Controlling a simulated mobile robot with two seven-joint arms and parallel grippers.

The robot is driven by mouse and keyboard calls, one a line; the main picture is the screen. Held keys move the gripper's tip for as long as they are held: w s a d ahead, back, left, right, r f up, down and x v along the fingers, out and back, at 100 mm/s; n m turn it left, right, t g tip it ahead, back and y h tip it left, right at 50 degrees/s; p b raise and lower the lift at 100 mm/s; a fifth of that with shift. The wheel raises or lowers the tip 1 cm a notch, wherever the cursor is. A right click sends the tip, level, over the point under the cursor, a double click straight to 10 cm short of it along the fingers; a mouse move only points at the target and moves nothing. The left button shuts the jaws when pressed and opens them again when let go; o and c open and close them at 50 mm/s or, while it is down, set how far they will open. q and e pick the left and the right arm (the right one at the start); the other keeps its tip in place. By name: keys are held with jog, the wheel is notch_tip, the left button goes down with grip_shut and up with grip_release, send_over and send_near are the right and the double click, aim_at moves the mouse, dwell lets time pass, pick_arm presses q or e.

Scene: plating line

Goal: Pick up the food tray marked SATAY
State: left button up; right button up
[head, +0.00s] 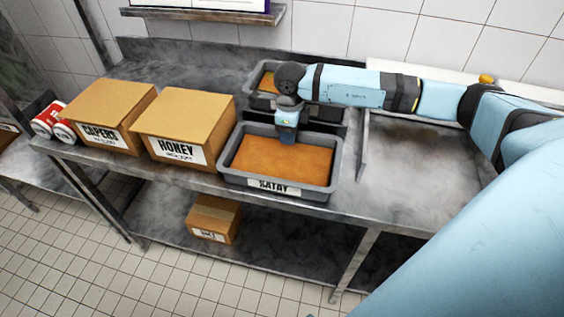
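The food tray marked SATAY (240,173) is a grey, rectangular tray full of an orange-brown filling. It stands on the metal counter near its front edge, with its white label on the front wall. My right gripper (287,138) points down at the middle of the tray's far rim. I cannot tell whether its fingers touch the rim or whether they are open or shut. My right arm reaches in from the right, above the counter. My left gripper is not in view.
A second grey tray (258,100) stands behind, partly hidden by my arm. Boxes marked HONEY (185,115) and CAPERS (112,100) and red-and-white cans (48,118) stand to the left. The counter (415,175) right of a low divider is clear. A small box (213,218) sits on the lower shelf.

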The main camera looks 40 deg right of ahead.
grip_shut()
jog(key=shift+r, duration=0.1)
